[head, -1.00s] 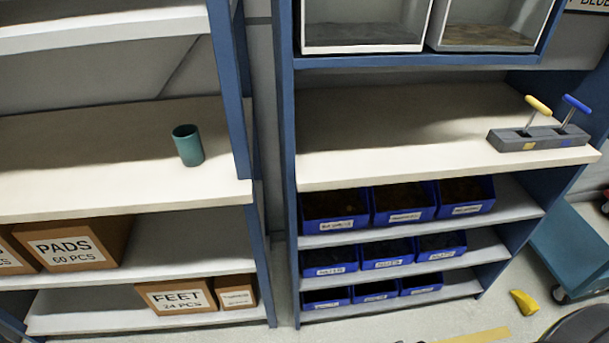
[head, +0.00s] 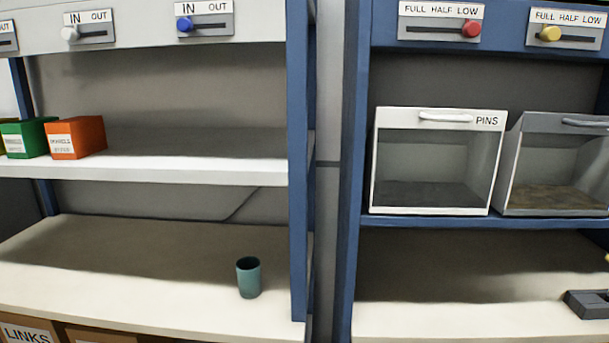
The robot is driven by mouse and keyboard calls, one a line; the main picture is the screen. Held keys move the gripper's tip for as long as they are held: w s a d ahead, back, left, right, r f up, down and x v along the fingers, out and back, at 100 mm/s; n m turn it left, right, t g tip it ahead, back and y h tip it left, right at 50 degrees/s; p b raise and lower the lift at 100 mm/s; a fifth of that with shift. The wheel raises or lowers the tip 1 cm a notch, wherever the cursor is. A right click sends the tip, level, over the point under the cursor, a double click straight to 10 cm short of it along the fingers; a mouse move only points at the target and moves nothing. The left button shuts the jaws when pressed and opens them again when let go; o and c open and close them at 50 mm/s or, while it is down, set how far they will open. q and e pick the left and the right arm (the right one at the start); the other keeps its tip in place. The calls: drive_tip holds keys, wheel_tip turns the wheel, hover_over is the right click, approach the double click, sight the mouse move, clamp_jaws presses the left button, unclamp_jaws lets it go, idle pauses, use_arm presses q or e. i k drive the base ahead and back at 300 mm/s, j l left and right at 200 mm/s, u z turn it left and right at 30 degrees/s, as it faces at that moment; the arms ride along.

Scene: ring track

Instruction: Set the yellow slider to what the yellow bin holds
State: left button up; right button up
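The yellow slider (head: 550,33) is on the top rail at the far right, its knob at the left end of its slot, under FULL on a FULL HALF LOW label. Below it is a clear-fronted bin (head: 565,122) with a grey top edge, cut by the right picture edge; a shallow brown layer covers its floor. Beside it is a white-framed bin (head: 458,115) marked PINS, with a shallow dark layer. I see no yellow marking on either bin. Neither gripper is in view.
A red slider (head: 471,29) is at LOW. White (head: 69,34) and blue (head: 184,24) IN/OUT sliders are on the left rail. A teal cup (head: 249,278) stands on the left shelf. A blue post (head: 297,160) separates the shelves. A dark block (head: 588,304) is at lower right.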

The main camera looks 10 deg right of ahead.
sight(551, 34)
drive_tip(key=z, duration=1.4)
